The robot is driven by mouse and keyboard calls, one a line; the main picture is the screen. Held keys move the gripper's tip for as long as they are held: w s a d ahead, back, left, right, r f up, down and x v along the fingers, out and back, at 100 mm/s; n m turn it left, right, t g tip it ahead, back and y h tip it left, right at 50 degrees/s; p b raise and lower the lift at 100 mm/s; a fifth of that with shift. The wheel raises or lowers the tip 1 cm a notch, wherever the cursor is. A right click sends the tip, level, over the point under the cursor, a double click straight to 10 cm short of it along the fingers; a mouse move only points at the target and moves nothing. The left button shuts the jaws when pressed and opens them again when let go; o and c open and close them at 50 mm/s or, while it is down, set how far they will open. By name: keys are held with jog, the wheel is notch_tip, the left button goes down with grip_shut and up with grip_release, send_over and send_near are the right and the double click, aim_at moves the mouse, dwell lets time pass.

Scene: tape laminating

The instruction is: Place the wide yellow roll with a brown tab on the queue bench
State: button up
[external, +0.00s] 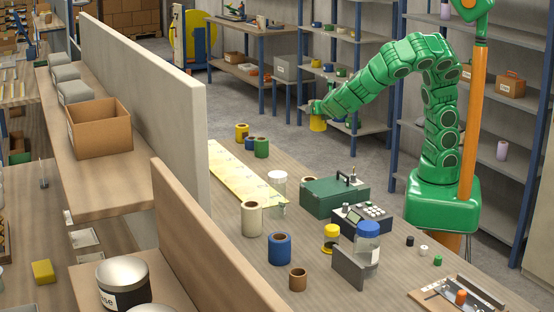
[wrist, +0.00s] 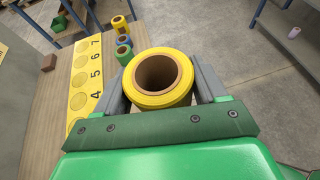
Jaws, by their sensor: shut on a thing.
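My gripper (external: 316,108) is shut on a wide yellow roll (external: 318,125) with a brown core, held in the air beyond the right edge of the bench. In the wrist view the yellow roll (wrist: 140,99) sits between the two grey fingers of my gripper (wrist: 160,82), its open core facing the camera. I cannot make out a brown tab on it. The bench (external: 215,233) carries a yellow numbered strip (external: 236,172), which also shows in the wrist view (wrist: 86,88) with spots 4 to 7. I cannot tell for sure which surface is the queue bench.
Another yellow roll (external: 242,132), a blue roll (external: 250,143) and a green roll (external: 261,148) stand near the strip's far end. A cream roll (external: 252,219), a blue roll (external: 279,249), a green case (external: 335,196) and jars crowd the nearer bench. Shelves stand behind.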

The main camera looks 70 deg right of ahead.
aim_at(320, 126)
notch_tip(320, 126, down, 7)
jog(key=shift+w+r, duration=0.1)
jog(key=shift+w+d+f, duration=0.15)
jog(key=shift+w+f, duration=3.15)
jog(key=shift+w, duration=0.15)
jog(key=shift+w+d+f, duration=0.1)
jog(key=shift+w+f, duration=3.15)
jog(key=shift+w, duration=0.2)
jog(key=shift+f, duration=0.1)
jog(key=o, duration=1.1)
